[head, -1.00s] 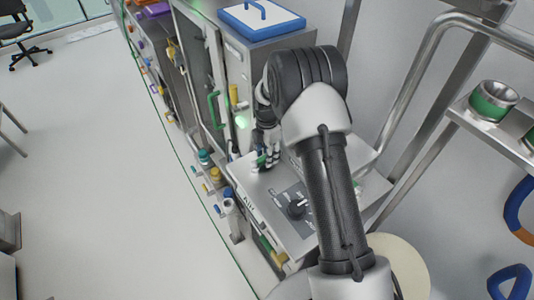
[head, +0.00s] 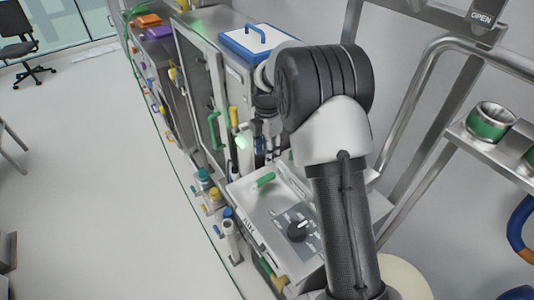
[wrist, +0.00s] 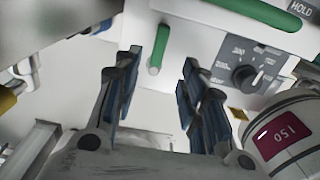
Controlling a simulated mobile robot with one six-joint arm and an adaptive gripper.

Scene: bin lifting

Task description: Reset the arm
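My gripper (wrist: 155,85) is open in the wrist view, its two blue-padded fingers apart with nothing held between them. In the head view my gripper (head: 272,145) is partly hidden behind my arm, above the machine with the AUX panel (head: 270,215). A small green handle (head: 263,181) on that panel shows just below the gripper. In the wrist view the green handle (wrist: 157,50) lies beyond the fingertips, apart from them.
A black dial (head: 297,231) sits on the panel. A cabinet with a blue-rimmed lid (head: 262,43) stands behind the gripper. A metal shelf with a green-banded cup (head: 490,121) is at the right. Open floor (head: 90,180) lies at the left.

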